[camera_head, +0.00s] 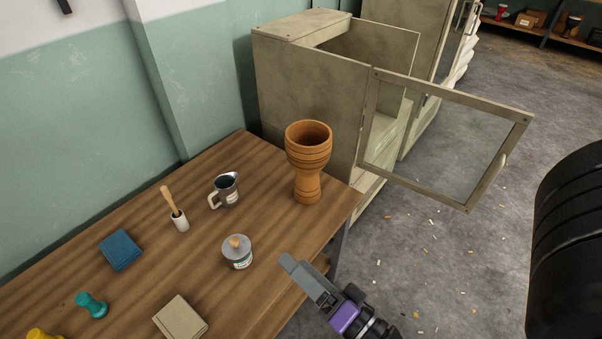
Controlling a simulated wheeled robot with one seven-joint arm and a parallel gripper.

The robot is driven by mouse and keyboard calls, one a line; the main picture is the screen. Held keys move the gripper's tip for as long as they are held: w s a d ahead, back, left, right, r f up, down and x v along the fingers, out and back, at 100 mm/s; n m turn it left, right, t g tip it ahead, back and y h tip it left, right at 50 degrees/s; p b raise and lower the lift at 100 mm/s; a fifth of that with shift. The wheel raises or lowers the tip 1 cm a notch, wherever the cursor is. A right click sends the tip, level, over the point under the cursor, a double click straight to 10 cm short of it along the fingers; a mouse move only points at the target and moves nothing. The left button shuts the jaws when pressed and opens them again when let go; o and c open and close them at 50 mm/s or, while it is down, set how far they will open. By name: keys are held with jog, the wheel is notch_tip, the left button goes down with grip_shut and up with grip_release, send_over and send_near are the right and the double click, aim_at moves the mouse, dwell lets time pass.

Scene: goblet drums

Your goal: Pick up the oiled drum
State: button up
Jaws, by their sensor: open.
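An orange-brown goblet drum (308,165) with dark ring lines stands upright at the far right end of the wooden table (150,270). Its wide open mouth faces up, and its narrower foot rests on the wood. My gripper (291,262) is at the table's right front edge, nearer the camera than the drum and clearly apart from it. It is open, with nothing seen between its fingers. One grey finger shows plainly; the other is hard to make out.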

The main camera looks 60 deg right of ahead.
jog(key=w+d+f+m+g+h+b, duration=0.3)
jog(key=w+d+m+h, duration=0.35)
jog(key=d+m, duration=0.75)
jog(key=m+g+h, duration=0.4)
jog(key=m+g, duration=0.4)
jog(key=m, duration=1.1)
send_near(306, 179)
jog(key=shift+y, duration=0.25)
jog(key=x, duration=0.5)
jog(key=shift+d+r, duration=0.1)
jog(key=shift+r, duration=0.1)
jog(key=shift+d, duration=0.3)
jog(key=x, duration=0.7)
jog(key=shift+d+f, duration=0.1)
jog(key=shift+d, duration=0.2)
grip_shut()
